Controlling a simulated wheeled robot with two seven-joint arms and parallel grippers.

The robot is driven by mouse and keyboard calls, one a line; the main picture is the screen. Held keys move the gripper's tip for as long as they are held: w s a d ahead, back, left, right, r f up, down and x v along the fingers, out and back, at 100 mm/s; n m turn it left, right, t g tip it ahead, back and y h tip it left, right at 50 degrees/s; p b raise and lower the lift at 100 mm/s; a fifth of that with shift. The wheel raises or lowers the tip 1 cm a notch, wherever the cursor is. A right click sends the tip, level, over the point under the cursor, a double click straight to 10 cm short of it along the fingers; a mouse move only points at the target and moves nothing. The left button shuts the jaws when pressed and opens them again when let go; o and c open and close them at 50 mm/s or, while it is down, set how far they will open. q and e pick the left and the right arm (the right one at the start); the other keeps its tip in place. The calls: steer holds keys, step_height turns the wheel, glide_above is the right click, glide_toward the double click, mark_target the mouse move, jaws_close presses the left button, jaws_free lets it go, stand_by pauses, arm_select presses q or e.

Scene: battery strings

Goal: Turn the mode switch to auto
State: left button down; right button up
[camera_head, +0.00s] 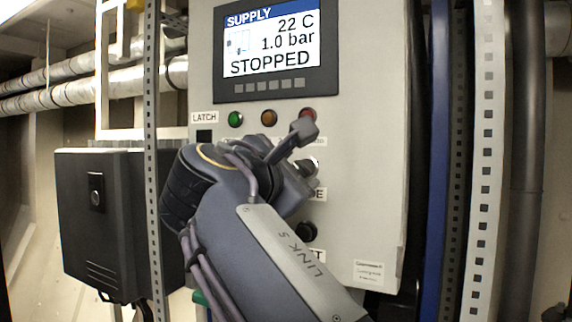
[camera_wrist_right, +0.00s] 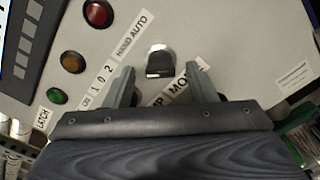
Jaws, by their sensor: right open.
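The mode switch (camera_wrist_right: 160,62) is a black knob with a silver collar on the grey panel, between a HAND AUTO label and a partly covered label starting "MO". Which position it points to I cannot tell for sure. My right gripper (camera_wrist_right: 161,72) is open, its two fingers on either side of the knob in the picture; I see no clear contact. In the head view my right gripper (camera_head: 300,150) is in front of the panel, and the switch is mostly hidden behind it. My left gripper is not in view.
The panel's display (camera_head: 268,45) reads SUPPLY, 22 C, 1.0 bar, STOPPED. Below it are green (camera_head: 235,119), amber (camera_head: 269,118) and red (camera_head: 308,115) lights. Another dark knob (camera_head: 306,232) sits lower on the panel. A black box (camera_head: 98,220) hangs at the left.

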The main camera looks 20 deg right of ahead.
steer(key=shift+w+d, duration=0.1)
steer(key=shift+d, duration=0.1)
steer(key=c, duration=1)
steer(key=shift+f, duration=0.1)
steer(key=m+b, duration=0.8)
steer(key=m, duration=1)
steer(key=shift+a, duration=0.1)
